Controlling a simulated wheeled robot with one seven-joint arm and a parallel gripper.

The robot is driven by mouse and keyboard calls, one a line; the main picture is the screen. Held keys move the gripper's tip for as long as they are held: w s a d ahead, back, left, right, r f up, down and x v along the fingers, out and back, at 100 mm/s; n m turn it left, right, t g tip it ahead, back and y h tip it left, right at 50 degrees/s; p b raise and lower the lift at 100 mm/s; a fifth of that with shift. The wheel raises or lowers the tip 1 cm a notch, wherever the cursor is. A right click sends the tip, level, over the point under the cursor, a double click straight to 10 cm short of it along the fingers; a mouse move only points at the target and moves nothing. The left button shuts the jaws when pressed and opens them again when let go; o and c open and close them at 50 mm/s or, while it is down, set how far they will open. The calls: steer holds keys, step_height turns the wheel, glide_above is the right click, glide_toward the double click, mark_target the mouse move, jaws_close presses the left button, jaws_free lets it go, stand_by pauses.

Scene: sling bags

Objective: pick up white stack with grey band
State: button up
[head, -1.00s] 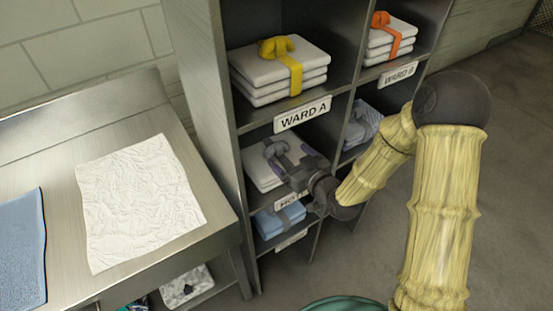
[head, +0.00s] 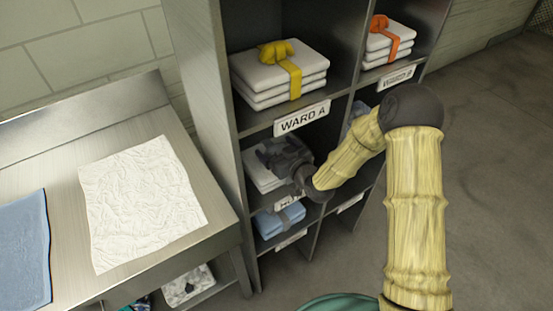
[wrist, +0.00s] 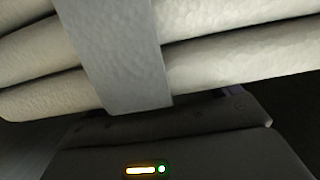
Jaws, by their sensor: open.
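The white stack with the grey band (head: 262,180) lies in the middle left compartment of the shelf, below the WARD A label. My gripper (head: 280,155) is inside that compartment, over the stack's right part, and covers much of it. In the wrist view the stack's white folded layers (wrist: 220,60) fill the top, very close, with the grey band (wrist: 115,50) running down them. The dark gripper body (wrist: 165,140) is below. My gripper is open. Its fingertips are hidden, so I cannot tell whether they touch the stack.
A white stack with a yellow band (head: 278,75) is in the compartment above. A white stack with an orange band (head: 388,42) is at upper right. A blue stack (head: 280,220) is below. The shelf divider (head: 338,140) stands close to my arm. A metal table (head: 50,150) is at left.

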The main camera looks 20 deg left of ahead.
steer(key=shift+x, duration=0.95)
steer(key=shift+r, duration=0.15)
jaws_close()
